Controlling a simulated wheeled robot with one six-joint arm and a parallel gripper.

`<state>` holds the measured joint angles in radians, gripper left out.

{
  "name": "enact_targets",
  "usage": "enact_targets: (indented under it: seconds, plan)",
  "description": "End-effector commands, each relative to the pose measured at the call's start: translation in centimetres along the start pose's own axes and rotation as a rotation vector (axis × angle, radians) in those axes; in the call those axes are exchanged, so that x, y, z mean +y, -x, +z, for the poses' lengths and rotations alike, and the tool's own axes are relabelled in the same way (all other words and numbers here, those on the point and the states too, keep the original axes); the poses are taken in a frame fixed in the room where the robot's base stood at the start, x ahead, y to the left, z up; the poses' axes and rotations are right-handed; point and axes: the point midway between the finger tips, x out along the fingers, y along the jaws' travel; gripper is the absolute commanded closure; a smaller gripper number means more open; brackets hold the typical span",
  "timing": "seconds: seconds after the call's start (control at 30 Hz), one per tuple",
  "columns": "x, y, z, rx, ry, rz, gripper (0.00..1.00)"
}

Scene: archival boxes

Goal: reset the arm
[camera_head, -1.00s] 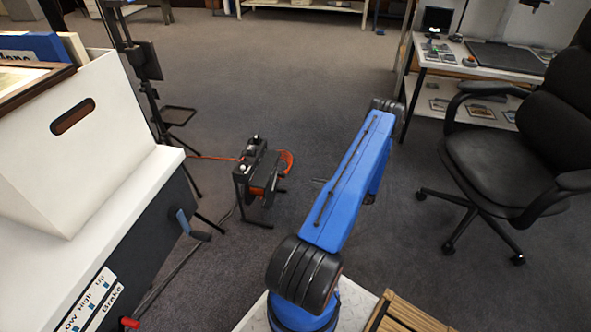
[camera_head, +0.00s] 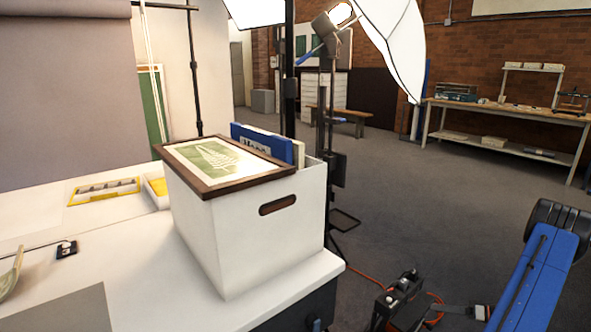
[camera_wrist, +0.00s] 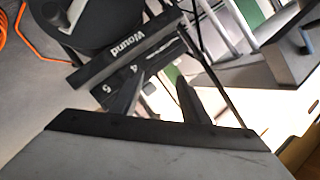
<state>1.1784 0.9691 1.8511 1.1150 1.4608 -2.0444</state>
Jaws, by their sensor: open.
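My blue arm (camera_head: 537,272) shows at the lower right of the head view, with a black joint at its upper end. The rest of the arm is cut off by the frame edge, and my gripper is not seen there. In the wrist view my gripper (camera_wrist: 158,84) is open, with two dark fingers apart and nothing between them. The wrist picture is tilted and partly blurred.
A white archival box (camera_head: 262,235) with a framed print (camera_head: 218,155) on top stands on a white table (camera_head: 130,290). A black device with an orange cable (camera_head: 400,300) is on the floor near my arm. Grey floor (camera_head: 420,200) is open toward the workbench (camera_head: 505,112).

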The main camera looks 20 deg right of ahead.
Motion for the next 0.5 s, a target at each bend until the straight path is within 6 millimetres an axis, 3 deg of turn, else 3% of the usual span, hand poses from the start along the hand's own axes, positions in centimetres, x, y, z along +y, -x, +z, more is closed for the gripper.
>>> enact_targets:
  seconds: [0.03, 0.2, 0.5]
  plan:
    - [-1.7, -1.0, -1.3, -0.042, -0.004, -0.007, 0.58]
    - [-6.8, -4.0, -4.0, -0.177, -0.043, -0.017, 0.58]
    - [-16.2, -8.7, -7.1, -0.401, -0.093, 0.013, 0.58]
